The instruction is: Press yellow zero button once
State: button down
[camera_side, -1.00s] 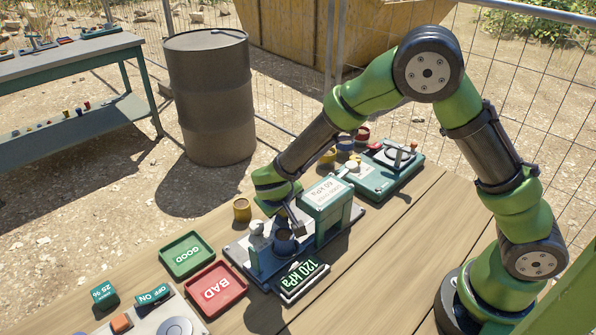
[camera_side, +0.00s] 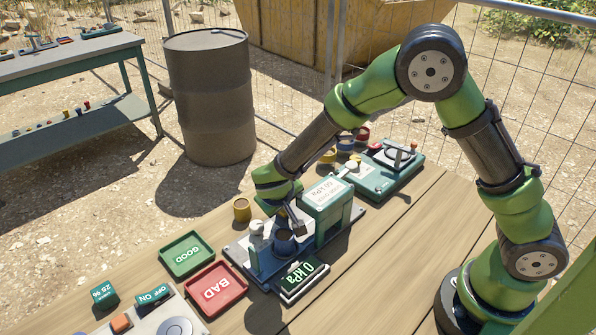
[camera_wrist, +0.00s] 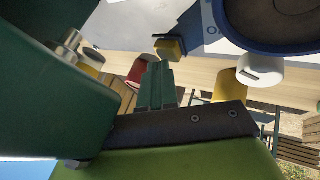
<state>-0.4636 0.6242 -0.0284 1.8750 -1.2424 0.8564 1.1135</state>
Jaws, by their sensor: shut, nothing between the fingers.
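The display (camera_side: 300,275) at the front of the press station reads "0 kPa". My gripper (camera_side: 298,226) is shut and empty, pointing down between the blue cup (camera_side: 284,243) and the green box (camera_side: 327,205) with a white label. In the wrist view the shut dark green fingers (camera_wrist: 156,85) point up the picture. A small yellow block (camera_wrist: 170,47) lies just beyond their tips, beside a mark like "0"; it may be the zero button. I cannot tell whether the fingers touch it. In the side view I cannot make out the yellow button.
A green GOOD tray (camera_side: 187,255) and a red BAD tray (camera_side: 216,288) sit left of the station. A yellow cup (camera_side: 242,210) stands behind it. A green device (camera_side: 385,172) stands at the back right. The front right tabletop (camera_side: 370,285) is clear.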

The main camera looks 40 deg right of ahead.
aim_at(285, 212)
jog(key=shift+s+r, duration=0.25)
jog(key=shift+s, duration=0.2)
jog(key=shift+r, duration=0.15)
jog(key=shift+w+r, duration=0.15)
jog(key=shift+r, duration=2.35)
